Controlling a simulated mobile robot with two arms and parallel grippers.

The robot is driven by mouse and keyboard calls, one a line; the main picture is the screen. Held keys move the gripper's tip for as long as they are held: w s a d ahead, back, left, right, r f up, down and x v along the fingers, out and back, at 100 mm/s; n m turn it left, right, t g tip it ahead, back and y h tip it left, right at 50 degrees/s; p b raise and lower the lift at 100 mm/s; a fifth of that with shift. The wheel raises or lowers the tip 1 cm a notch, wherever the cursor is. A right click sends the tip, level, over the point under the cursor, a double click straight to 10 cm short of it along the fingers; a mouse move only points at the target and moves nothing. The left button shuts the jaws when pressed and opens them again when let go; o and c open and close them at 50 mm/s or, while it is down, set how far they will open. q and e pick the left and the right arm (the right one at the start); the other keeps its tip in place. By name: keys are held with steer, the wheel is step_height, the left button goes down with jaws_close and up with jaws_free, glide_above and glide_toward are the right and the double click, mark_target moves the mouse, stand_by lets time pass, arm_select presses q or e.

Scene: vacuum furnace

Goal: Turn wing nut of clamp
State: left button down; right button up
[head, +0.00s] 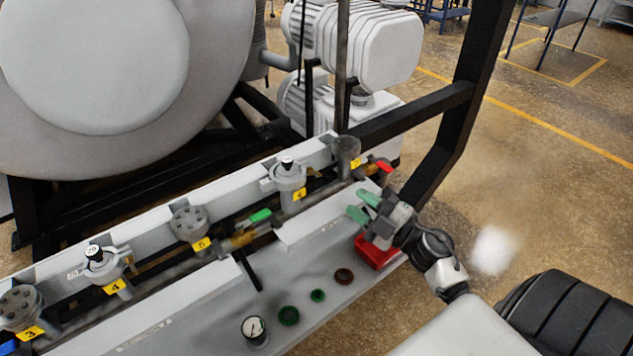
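My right gripper (356,202) comes in from the lower right and is over the right end of the grey panel. Its two green fingers point left with a gap between them, and nothing shows in the gap. A row of numbered metal fittings runs along the rail behind the panel. The nearest ones to the gripper are a grey fitting (288,180) with a black top and a darker round fitting (345,150); both are apart from the fingers. I cannot make out a clamp or wing nut at this size. My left gripper is not in view.
A red box (366,252) is at the panel's right end, partly hidden by my gripper. A black frame post (470,90) rises behind the gripper. Green and red valve handles (260,215) (383,168) stick up along the rail. Open floor (550,190) lies to the right.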

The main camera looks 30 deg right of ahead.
mark_target(317, 176)
steer(key=p+x, duration=0.2)
steer(key=x, duration=0.8)
steer(key=shift+s, duration=0.1)
jaws_close()
